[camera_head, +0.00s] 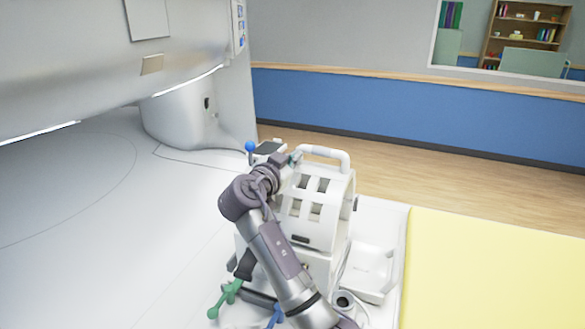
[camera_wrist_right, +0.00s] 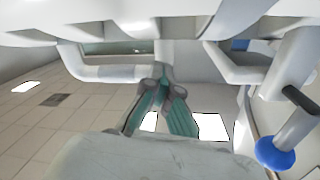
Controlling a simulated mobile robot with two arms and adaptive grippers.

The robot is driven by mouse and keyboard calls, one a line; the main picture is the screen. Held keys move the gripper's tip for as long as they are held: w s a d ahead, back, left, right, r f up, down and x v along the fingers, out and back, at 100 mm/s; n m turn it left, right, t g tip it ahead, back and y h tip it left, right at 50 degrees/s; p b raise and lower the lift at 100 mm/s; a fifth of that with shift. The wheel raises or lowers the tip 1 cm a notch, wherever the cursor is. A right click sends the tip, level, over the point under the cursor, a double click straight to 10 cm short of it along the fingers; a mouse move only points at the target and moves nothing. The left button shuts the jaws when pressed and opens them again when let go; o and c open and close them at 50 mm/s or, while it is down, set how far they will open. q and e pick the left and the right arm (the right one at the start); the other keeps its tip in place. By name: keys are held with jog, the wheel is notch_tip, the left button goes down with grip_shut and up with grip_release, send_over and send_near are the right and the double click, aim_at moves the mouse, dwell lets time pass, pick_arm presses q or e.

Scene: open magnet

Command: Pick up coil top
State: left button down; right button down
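The coil top (camera_head: 318,205) is a white shell with square openings and a raised handle (camera_head: 335,153). It sits upright on the white coil base (camera_head: 318,262). My right arm reaches across its left side. My right gripper (camera_head: 295,159) is at the upper left of the coil top, near the handle's left end. In the right wrist view, the teal and grey fingers (camera_wrist_right: 163,98) come close together between white handle-like bars (camera_wrist_right: 105,73). Whether they grip anything is unclear. My left gripper is out of view.
A blue knob (camera_head: 250,146) stands behind my wrist and also shows in the wrist view (camera_wrist_right: 275,152). A white tray (camera_head: 372,268) and yellow pad (camera_head: 490,270) lie right. The big scanner (camera_head: 70,70) fills the left.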

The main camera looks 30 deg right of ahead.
jog(key=shift+r, duration=0.35)
jog(key=shift+s+r+b, duration=0.15)
jog(key=shift+r+b, duration=0.5)
jog(key=shift+r, duration=0.2)
jog(key=s+d+r+b, duration=0.3)
jog(key=s+r, duration=0.3)
jog(key=s, duration=0.4)
jog(key=shift+s+d+r, duration=0.3)
jog(key=shift+d, duration=0.1)
jog(key=shift+c, duration=1.9)
grip_release()
jog(key=shift+r, duration=0.1)
